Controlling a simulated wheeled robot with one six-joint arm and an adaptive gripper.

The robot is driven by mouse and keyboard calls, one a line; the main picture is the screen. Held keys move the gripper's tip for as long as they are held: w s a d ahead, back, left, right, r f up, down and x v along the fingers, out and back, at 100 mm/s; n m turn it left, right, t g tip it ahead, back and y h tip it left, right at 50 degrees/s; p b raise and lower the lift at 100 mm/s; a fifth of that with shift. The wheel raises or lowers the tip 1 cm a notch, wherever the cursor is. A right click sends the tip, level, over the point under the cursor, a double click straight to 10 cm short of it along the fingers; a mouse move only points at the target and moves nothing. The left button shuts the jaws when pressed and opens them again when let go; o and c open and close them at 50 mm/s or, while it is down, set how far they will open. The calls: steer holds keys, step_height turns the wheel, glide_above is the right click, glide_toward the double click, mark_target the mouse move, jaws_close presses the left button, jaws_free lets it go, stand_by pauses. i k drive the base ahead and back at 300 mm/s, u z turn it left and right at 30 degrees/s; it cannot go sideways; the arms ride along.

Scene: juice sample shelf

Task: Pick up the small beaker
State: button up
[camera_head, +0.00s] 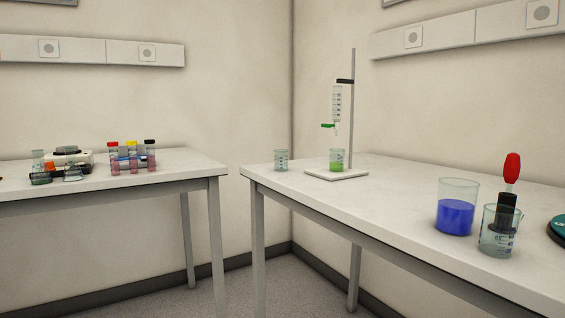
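A small clear beaker (281,160) with markings stands upright on the right table, near its far left corner. It looks empty. A similar small beaker holding green liquid (337,160) stands on the white base of a burette stand, below the burette. I cannot tell from the picture which of these the task means. My gripper is not in view.
The burette stand (351,120) rises right of the empty beaker. A beaker of blue liquid (456,212) and a beaker with a red-bulbed tool (494,243) stand at the right table's front. The left table (190,170) holds capped tubes (133,158) and glassware. A gap separates the tables.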

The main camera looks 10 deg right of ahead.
mark_target(337, 157)
steer(key=u, duration=1.65)
steer(key=i, duration=2.05)
steer(key=z, duration=3.8)
steer(key=i, duration=0.35)
steer(key=z, duration=0.15)
